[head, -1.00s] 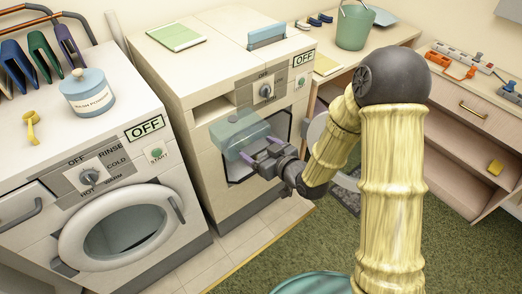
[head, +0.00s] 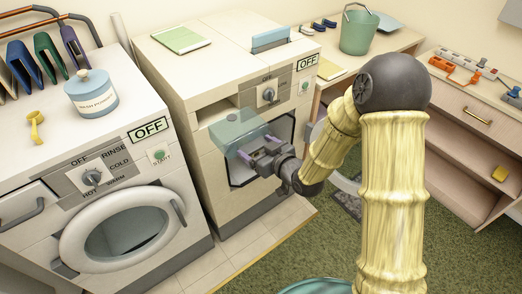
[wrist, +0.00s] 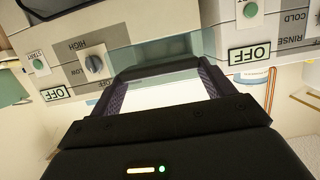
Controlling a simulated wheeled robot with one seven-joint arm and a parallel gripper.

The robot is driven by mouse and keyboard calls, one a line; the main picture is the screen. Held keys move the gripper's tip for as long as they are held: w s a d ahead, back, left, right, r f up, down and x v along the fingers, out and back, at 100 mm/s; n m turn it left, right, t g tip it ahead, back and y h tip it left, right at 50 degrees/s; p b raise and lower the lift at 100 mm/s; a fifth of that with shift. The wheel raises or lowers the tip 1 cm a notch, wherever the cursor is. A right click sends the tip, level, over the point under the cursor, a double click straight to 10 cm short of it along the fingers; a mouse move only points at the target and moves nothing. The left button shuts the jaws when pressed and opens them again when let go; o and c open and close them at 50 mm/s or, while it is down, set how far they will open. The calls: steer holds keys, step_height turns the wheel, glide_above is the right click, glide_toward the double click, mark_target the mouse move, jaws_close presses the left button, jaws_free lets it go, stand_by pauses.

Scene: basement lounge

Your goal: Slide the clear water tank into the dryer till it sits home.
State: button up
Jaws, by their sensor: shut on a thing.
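The clear water tank (head: 238,127) is a teal see-through box. My gripper (head: 264,149) is shut on it and holds it at the front of the dryer (head: 230,190), the middle machine. The tank overlaps the right part of the rectangular slot (head: 216,109) left of the dial, and its lower part hangs before the drum opening. Whether its far end has entered the slot cannot be told. In the wrist view the tank (wrist: 165,94) lies between both fingers, with the dryer's panel (wrist: 70,25) beyond it.
The dryer's round door stands open on the right, partly behind my arm. The washer (head: 60,150) with a closed round door (head: 120,235) stands on the left. A green bucket (head: 357,32) is on the counter behind, and a drawer unit (head: 465,125) stands on the right. Green carpet (head: 270,260) is clear in front.

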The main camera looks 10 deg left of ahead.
steer(key=shift+w+a+b, duration=0.35)
steer(key=shift+w+a, duration=1.6)
steer(key=shift+a, duration=0.15)
steer(key=shift+w+a+b, duration=0.3)
steer(key=shift+w+a, duration=1.6)
steer(key=shift+a, duration=0.2)
steer(key=shift+w+a+f+b, duration=0.1)
steer(key=shift+w+a+b, duration=0.15)
steer(key=shift+w+a, duration=1.2)
steer(key=shift+w+a+b, duration=0.25)
steer(key=shift+w+a, duration=0.85)
steer(key=shift+a, duration=0.5)
steer(key=o, duration=1.6)
steer(key=shift+d, duration=0.1)
steer(key=b, duration=0.3)
glide_toward(237, 126)
steer(key=w, duration=0.1)
steer(key=w+a, duration=0.1)
steer(key=shift+w+a+f, duration=0.1)
steer(key=shift+w+f, duration=0.05)
steer(key=shift+w, duration=0.15)
